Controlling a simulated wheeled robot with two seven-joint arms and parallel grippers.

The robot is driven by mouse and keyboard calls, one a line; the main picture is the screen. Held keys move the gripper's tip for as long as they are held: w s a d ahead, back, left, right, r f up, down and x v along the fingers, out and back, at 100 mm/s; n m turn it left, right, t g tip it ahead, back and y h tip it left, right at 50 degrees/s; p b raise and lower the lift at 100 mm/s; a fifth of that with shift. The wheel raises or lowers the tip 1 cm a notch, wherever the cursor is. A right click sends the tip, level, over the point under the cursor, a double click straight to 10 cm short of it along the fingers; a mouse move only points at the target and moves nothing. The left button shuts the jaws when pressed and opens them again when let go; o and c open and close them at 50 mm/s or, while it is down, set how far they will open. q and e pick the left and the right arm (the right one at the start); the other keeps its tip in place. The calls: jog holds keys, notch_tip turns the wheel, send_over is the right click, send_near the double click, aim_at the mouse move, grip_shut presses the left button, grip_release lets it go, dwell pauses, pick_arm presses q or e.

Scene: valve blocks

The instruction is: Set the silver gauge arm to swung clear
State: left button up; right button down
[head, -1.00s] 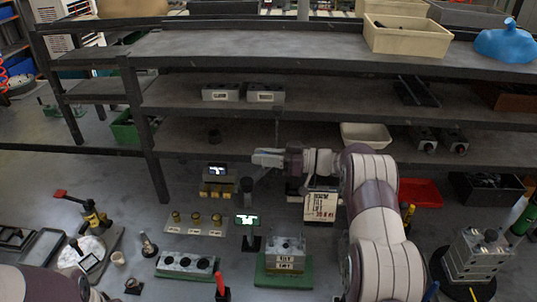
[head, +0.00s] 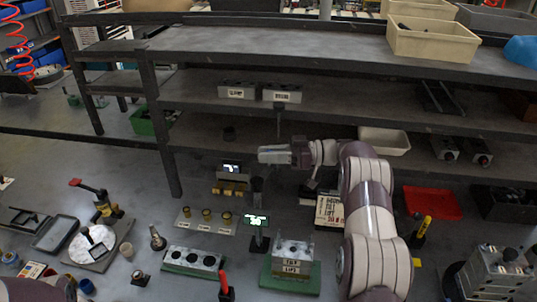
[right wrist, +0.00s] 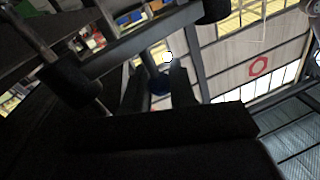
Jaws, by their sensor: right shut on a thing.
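My right gripper (head: 266,155) reaches left above the bench fixtures, in front of the lower shelf. My left gripper is out of view.
Below stand a small lit display (head: 256,220), a silver block on a green base (head: 292,262), a plate with brass cups (head: 207,218) and a labelled box (head: 329,211). A red tray (head: 432,203) lies right.

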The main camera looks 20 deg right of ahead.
jog(key=shift+r, duration=0.15)
jog(key=c, duration=0.9)
grip_release()
jog(key=shift+c, duration=0.2)
jog(key=shift+w+a, duration=0.1)
jog(key=shift+d, duration=0.3)
jog(key=b+v, duration=0.3)
jog(key=v, duration=0.9)
